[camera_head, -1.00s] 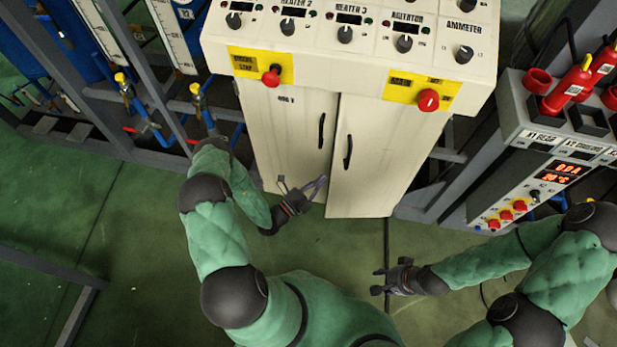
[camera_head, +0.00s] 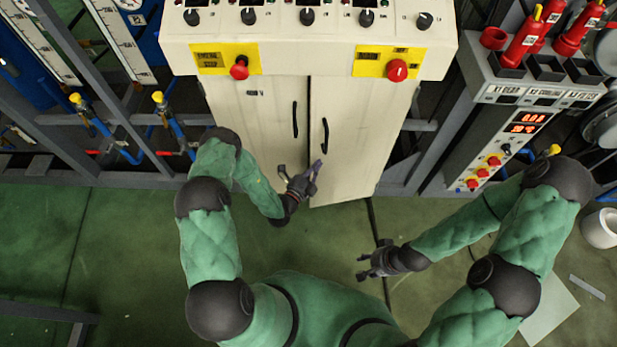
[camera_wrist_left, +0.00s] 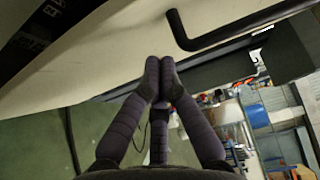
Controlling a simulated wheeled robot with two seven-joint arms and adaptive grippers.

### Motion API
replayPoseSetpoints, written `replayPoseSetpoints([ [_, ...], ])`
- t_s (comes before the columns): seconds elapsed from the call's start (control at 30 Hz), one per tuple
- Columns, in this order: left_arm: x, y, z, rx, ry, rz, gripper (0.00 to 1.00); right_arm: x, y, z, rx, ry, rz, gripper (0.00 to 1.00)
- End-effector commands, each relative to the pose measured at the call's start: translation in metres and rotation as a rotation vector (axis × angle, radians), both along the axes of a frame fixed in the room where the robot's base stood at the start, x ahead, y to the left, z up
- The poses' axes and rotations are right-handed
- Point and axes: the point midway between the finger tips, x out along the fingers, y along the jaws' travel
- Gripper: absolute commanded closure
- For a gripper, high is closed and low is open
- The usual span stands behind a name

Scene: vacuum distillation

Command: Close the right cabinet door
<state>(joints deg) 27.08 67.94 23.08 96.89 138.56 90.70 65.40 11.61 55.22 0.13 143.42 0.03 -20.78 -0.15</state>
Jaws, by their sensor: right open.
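The cream cabinet's right door (camera_head: 350,135) stands slightly ajar, with a dark gap along its inner edge beside the left door (camera_head: 262,125). The right door has a black handle (camera_head: 325,134). My right gripper (camera_head: 368,262) is open and empty over the floor.
Red emergency knobs (camera_head: 397,70) and dials sit on the control panel above the doors. A grey unit (camera_head: 515,130) with red bottles stands right, and a pipe frame (camera_head: 110,140) left. The green floor (camera_head: 130,240) ahead of the cabinet is mostly clear.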

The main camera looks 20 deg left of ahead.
Motion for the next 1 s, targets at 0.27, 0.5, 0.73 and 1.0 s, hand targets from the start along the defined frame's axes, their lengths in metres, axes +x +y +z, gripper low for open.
replayPoseSetpoints([
  [0.27,0.028,0.018,-0.001,0.002,-0.001,0.001,1.00,0.000,0.000,-0.012,0.000,0.000,0.000,0.54],
  [0.5,0.032,0.021,0.000,0.000,0.001,0.000,1.00,0.000,0.000,-0.013,0.000,0.000,0.000,0.54],
  [0.73,0.033,0.021,0.000,0.001,-0.001,-0.001,1.00,0.000,0.000,-0.013,0.000,0.000,0.000,0.54],
  [1.0,0.070,0.044,-0.003,0.001,-0.010,-0.109,1.00,0.000,0.000,-0.039,0.000,0.000,0.000,0.54],
])
